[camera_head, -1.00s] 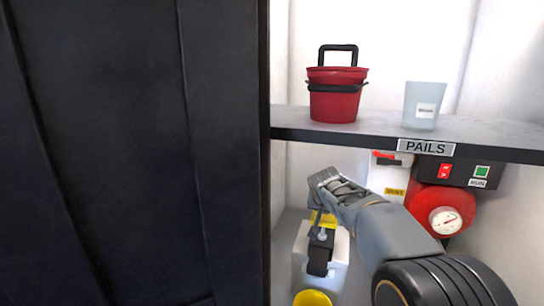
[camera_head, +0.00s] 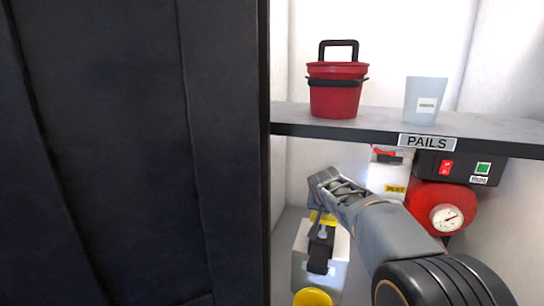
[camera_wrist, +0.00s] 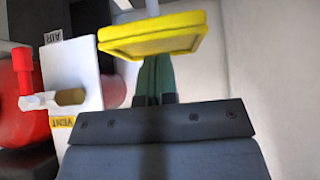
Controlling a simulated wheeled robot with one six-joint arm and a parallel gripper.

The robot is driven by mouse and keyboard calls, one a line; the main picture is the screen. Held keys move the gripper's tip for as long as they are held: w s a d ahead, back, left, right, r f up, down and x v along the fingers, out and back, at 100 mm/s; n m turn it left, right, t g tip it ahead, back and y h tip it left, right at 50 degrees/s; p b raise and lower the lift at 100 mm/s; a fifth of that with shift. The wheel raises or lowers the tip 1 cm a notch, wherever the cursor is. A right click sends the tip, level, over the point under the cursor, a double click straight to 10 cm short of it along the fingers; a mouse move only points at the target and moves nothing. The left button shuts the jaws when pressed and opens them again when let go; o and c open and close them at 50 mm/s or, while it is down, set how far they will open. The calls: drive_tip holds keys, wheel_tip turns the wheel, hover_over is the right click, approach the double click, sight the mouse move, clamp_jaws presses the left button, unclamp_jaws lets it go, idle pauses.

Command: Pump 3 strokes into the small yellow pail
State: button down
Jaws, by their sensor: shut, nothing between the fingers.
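A yellow pail (camera_head: 312,298) shows only in part at the bottom edge of the head view. Just above it stands a pale box-shaped pump (camera_head: 302,268) with a dark spout (camera_head: 320,252). A yellow pad (camera_head: 322,217) tops the pump, partly behind my gripper. In the wrist view the yellow pad (camera_wrist: 152,38) is large and close. My gripper (camera_wrist: 155,70) has its green fingers together, empty, and their tips disappear behind the pad's edge. I cannot tell whether they touch it. The pail is not in the wrist view.
A shelf (camera_head: 300,120) marked PAILS holds a red pail (camera_head: 338,97) and a pale cup (camera_head: 425,100) above my arm. A red tank with a gauge (camera_head: 440,205) and a switch box (camera_head: 460,168) sit at right. A dark panel (camera_head: 130,150) fills the left.

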sight(324, 219)
drive_tip(key=shift+f+b, duration=2.1)
drive_tip(key=shift+f, duration=0.45)
drive_tip(key=shift+r, duration=0.2)
drive_tip(key=shift+r+p, duration=2.25)
drive_tip(key=shift+r, duration=0.65)
drive_tip(key=shift+f, duration=0.2)
drive_tip(key=shift+f+b, duration=2.75)
drive_tip(key=shift+f, duration=0.15)
drive_tip(key=shift+r, duration=0.15)
